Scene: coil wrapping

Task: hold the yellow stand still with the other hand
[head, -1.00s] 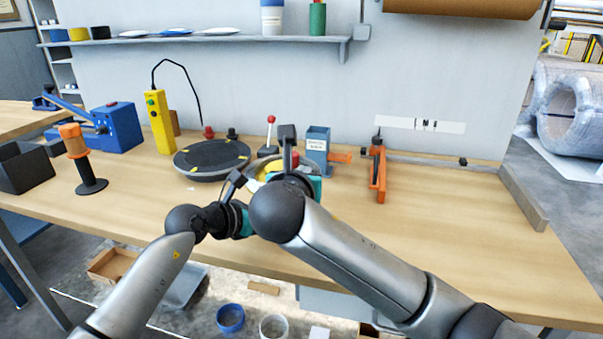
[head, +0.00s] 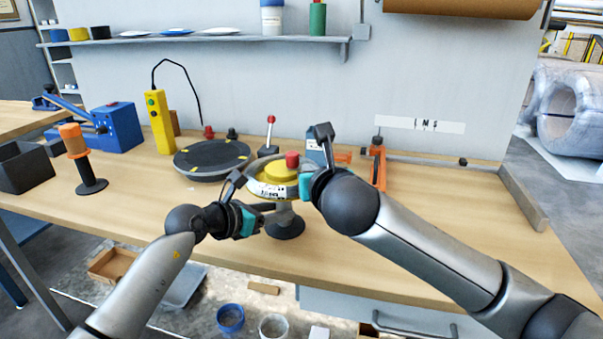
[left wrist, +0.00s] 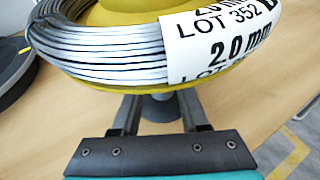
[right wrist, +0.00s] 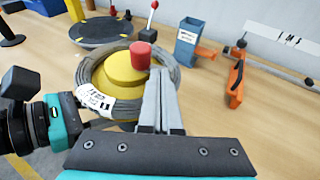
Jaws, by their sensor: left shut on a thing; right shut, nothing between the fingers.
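The yellow stand (head: 281,172) has a yellow top, a grey stem and a dark round base, and it stands upright near the table's front edge. A coil of grey wire with a white "LOT 352, 2.0 mm" label (left wrist: 225,40) lies around its yellow hub (right wrist: 122,70). My right gripper (right wrist: 160,80) is shut and empty, at the right side of the coil near the red knob.
A black turntable (head: 212,158) is behind and left. A blue dispenser (right wrist: 187,45) and an orange clamp tool (right wrist: 235,80) stand behind and right. An orange-handled tool (head: 80,160) is at left.

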